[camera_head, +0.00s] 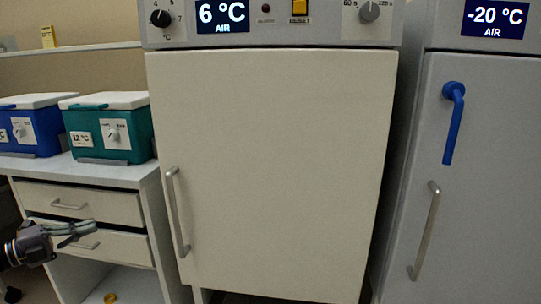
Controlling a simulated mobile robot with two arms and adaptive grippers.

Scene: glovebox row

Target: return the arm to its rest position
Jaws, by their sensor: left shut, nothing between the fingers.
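My left gripper (82,229) is at the lower left, its arm coming in from the left edge. Its fingers are shut with nothing between them and point to the right. It shows in front of the lower drawer (120,247) of the white cabinet; whether it touches the drawer I cannot tell. My right gripper is not in view.
A fridge door (270,170) with a handle (177,212) fills the middle, shut, under a 6 °C display (222,14). A grey freezer (490,190) with a blue lever (454,122) stands right. Teal (133,143) and blue (40,129) cool boxes sit on the cabinet. A yellow item (110,298) lies below.

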